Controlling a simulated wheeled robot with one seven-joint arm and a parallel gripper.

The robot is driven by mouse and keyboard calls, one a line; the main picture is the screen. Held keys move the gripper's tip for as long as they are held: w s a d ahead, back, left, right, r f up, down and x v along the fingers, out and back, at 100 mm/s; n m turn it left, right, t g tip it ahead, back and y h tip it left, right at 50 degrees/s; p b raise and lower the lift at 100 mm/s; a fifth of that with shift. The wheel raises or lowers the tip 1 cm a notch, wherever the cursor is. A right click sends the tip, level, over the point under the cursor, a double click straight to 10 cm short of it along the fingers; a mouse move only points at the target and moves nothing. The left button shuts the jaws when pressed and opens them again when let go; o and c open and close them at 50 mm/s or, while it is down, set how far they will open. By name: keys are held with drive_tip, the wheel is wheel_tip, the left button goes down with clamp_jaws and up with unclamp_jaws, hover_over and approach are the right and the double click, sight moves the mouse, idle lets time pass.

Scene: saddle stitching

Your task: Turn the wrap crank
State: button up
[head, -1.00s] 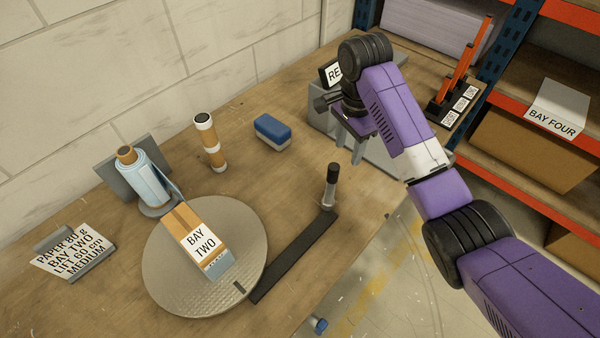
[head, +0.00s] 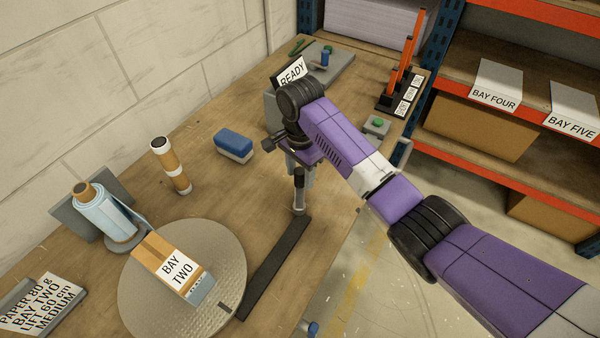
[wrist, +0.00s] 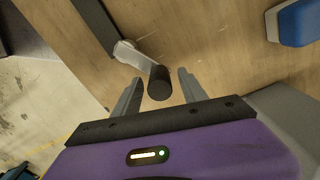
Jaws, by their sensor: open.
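The wrap crank has a black bar (head: 276,266) running out from the round turntable (head: 140,312) and a grey upright with a black grip (head: 299,183) at its far end. In the wrist view the black grip (wrist: 159,83) lies between my two open fingers, with a gap on each side. My gripper (head: 303,174) is open above and around the grip in the head view; the arm partly hides the grip's top. In the wrist view my gripper (wrist: 158,88) points at the grip from above. A box labelled BAY TWO (head: 172,266) lies on the turntable.
A film roll (head: 100,210) stands left of the turntable, and a brown-and-white roll (head: 171,166) stands behind it. A blue block (head: 234,146) lies left of my gripper. A READY sign (head: 291,73) stands behind my arm. Shelves (head: 520,90) are at the right.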

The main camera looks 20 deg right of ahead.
clamp_jaws()
idle(1.4)
